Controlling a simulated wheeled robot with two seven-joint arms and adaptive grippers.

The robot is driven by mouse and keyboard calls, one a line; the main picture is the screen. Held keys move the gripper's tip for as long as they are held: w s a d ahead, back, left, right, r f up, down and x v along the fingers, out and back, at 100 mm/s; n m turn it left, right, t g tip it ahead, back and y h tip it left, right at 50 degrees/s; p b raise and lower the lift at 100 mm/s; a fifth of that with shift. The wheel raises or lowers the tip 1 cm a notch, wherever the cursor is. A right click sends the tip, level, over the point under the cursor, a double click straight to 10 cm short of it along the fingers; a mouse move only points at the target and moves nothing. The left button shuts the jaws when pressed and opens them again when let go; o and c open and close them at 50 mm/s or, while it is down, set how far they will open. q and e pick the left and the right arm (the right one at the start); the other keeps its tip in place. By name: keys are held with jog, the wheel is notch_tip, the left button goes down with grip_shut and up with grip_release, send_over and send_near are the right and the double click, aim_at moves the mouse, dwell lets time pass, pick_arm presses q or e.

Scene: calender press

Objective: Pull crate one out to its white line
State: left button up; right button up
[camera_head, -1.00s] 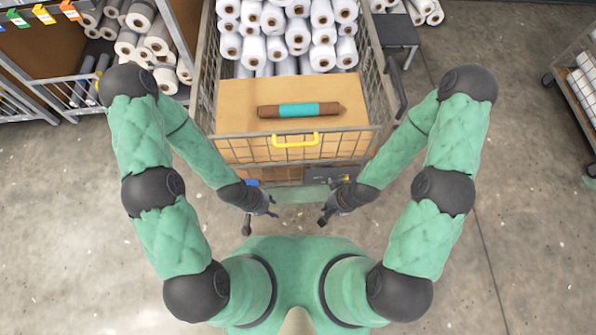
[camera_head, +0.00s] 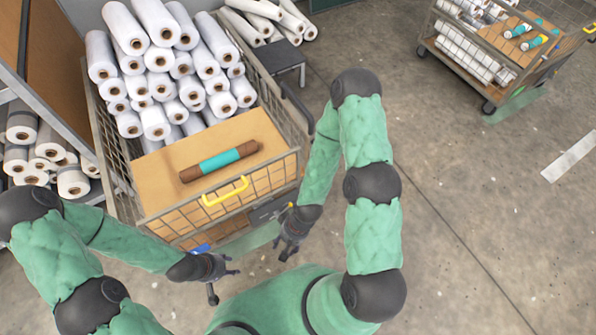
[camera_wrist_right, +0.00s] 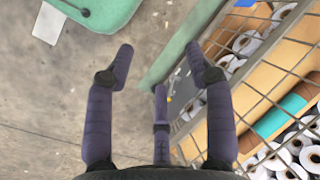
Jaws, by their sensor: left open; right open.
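A wire-sided crate (camera_head: 115,160) stands at the left of the head view, full of white rolls (camera_head: 160,60). Its front has a yellow handle (camera_head: 226,191). I cannot tell whether it is crate one. A white line (camera_head: 569,156) lies on the floor at the far right, apart from this crate. My left gripper (camera_head: 222,284) is open and empty, just in front of the crate's lower front. My right gripper (camera_head: 285,250) is open and empty near its front right corner. In the right wrist view the right gripper's fingers (camera_wrist_right: 158,65) are spread beside the wire mesh (camera_wrist_right: 265,75).
A brown roll with a teal band (camera_head: 219,161) lies on the crate's cardboard. A second wheeled crate (camera_head: 470,62) with rolls stands at the upper right. A dark stool (camera_head: 272,60) stands behind the first crate. The concrete floor at right is largely clear.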

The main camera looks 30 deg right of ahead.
jog(key=s+d+f+m+g+y, duration=0.25)
jog(key=s+m+y, duration=0.2)
jog(key=m, duration=0.35)
jog(key=w+d+r+m+t+y+p, duration=0.15)
jog(key=w+d+m+t+y, duration=0.35)
jog(key=w+m+t, duration=0.65)
jog(key=w+d+r+m+t+h, duration=0.1)
jog(key=w+d+m+t+h, duration=0.3)
jog(key=d, duration=0.6)
jog(key=w+d+r+m+t+h, duration=0.1)
jog(key=w+d+m+t+h, duration=0.1)
jog(key=d+m+t+h, duration=0.45)
jog(key=w+g+y+b, duration=0.1)
jog(key=w, duration=0.4)
jog(key=w+g+b, duration=0.1)
jog(key=w, duration=0.4)
jog(key=shift+a+f+y+b, duration=0.1)
jog(key=shift+a+y+b, duration=0.1)
jog(key=shift+y+b, duration=0.2)
grip_shut()
